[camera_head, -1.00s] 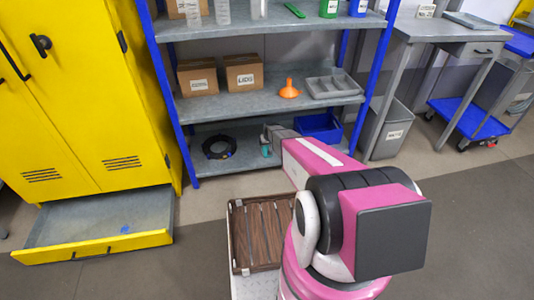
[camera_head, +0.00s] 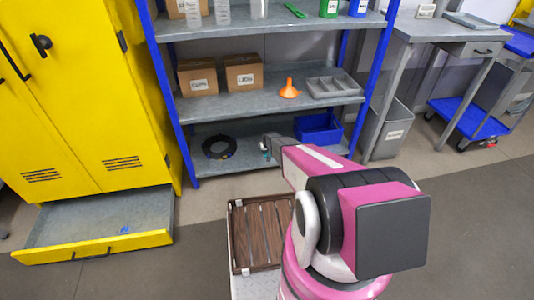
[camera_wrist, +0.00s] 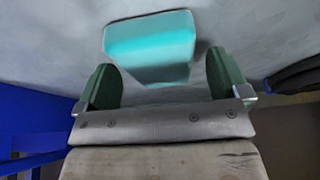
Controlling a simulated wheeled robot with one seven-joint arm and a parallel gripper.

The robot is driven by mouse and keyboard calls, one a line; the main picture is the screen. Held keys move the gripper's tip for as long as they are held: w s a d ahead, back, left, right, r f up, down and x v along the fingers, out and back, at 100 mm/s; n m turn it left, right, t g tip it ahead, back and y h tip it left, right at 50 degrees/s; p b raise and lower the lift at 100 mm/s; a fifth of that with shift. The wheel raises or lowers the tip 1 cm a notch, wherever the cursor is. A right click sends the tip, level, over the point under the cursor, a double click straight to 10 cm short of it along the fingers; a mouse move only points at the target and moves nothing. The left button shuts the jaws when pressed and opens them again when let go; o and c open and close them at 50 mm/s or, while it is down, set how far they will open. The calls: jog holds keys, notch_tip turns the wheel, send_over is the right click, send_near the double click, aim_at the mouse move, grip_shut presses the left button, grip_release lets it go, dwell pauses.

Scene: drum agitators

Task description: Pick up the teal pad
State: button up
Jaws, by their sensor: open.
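The teal pad (camera_wrist: 150,42) lies on the grey surface of the lower shelf in the wrist view. My gripper (camera_wrist: 161,66) is open, with one green finger to the left of the pad and one to the right. The near end of the pad reaches between the fingers, with gaps on both sides and no visible contact. In the head view my gripper (camera_head: 266,147) is small at the lower shelf, and I cannot tell the pad from the fingers there.
A black coil (camera_head: 219,147) lies left of my gripper on the lower shelf, and a blue bin (camera_head: 318,128) stands to its right. The middle shelf (camera_head: 240,104) is above, with boxes and an orange funnel (camera_head: 289,89). A blue post (camera_head: 172,110) bounds the left side.

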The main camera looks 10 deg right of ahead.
jog(key=shift+f, duration=0.15)
dwell(0.4)
jog(key=c, duration=1)
jog(key=shift+r, duration=0.55)
jog(key=r, duration=0.4)
jog(key=shift+s+a, duration=0.25)
jog(key=shift+s, duration=0.05)
jog(key=s+a+r, duration=0.1)
jog(key=a+r, duration=0.1)
jog(key=a, duration=0.1)
jog(key=s+a+r, duration=0.2)
jog(key=a, duration=0.1)
jog(key=s+a+r, duration=0.2)
jog(key=a, duration=0.1)
jog(key=shift+s+a+r, duration=0.15)
jog(key=shift+s+a, duration=0.1)
jog(key=shift+o, duration=0.3)
